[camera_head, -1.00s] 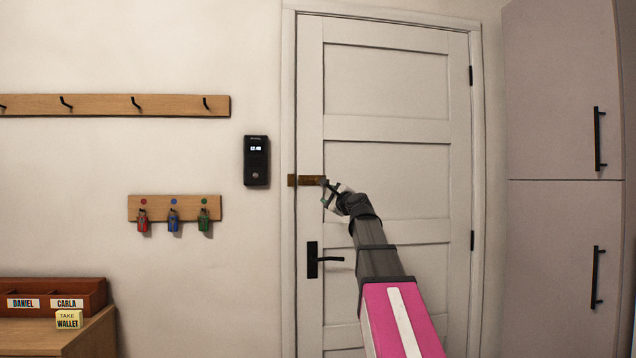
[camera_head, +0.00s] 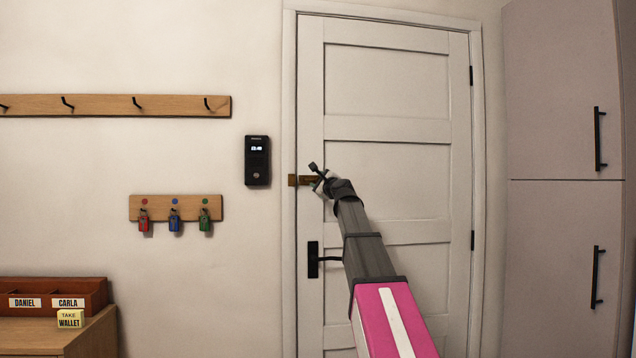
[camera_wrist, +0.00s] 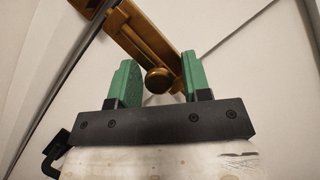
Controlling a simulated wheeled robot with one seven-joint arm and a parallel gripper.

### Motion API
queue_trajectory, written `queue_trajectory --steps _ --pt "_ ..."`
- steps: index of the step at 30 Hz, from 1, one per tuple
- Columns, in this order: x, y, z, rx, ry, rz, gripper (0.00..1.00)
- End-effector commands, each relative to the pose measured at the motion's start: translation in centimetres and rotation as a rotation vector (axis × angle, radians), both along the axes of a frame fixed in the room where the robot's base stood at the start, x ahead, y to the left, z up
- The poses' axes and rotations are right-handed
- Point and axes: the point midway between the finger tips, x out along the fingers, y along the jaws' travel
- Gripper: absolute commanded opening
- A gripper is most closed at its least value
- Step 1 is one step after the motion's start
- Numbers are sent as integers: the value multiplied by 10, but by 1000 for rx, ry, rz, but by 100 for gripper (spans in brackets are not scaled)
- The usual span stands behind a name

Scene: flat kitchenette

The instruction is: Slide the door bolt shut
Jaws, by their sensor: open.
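The brass door bolt (camera_head: 306,180) is mounted on the left side of the white door (camera_head: 385,85), at about mid-height. Its left end is beside the door frame. In the wrist view the bolt (camera_wrist: 135,38) runs diagonally, and its round knob (camera_wrist: 158,81) sits between my two green fingers. My gripper (camera_wrist: 159,76) is open around the knob, with a visible gap to each finger. In the head view my gripper (camera_head: 317,177) is at the bolt and partly hides it.
A black door handle (camera_head: 314,260) is below the bolt, close to my arm. A black intercom panel (camera_head: 257,160) and a key rack (camera_head: 176,208) with three coloured padlock-shaped tags are on the wall to the left. Tall grey cabinets (camera_head: 560,90) stand at right.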

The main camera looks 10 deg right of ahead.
Motion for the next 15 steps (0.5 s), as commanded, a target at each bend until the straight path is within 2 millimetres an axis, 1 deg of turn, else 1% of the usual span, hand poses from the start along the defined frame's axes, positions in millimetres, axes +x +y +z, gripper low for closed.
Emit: queue_trajectory --steps 1,3,10,11,12,14,15 --pt "5 1 2 0 0 0 44" --pt "7 2 2 0 0 0 44" --pt "7 2 1 0 0 0 44" --pt "7 2 1 0 0 0 38" --pt "7 2 2 0 0 0 25" --pt "7 2 2 0 -1 -1 5" --pt "7 2 2 0 -1 -1 0"
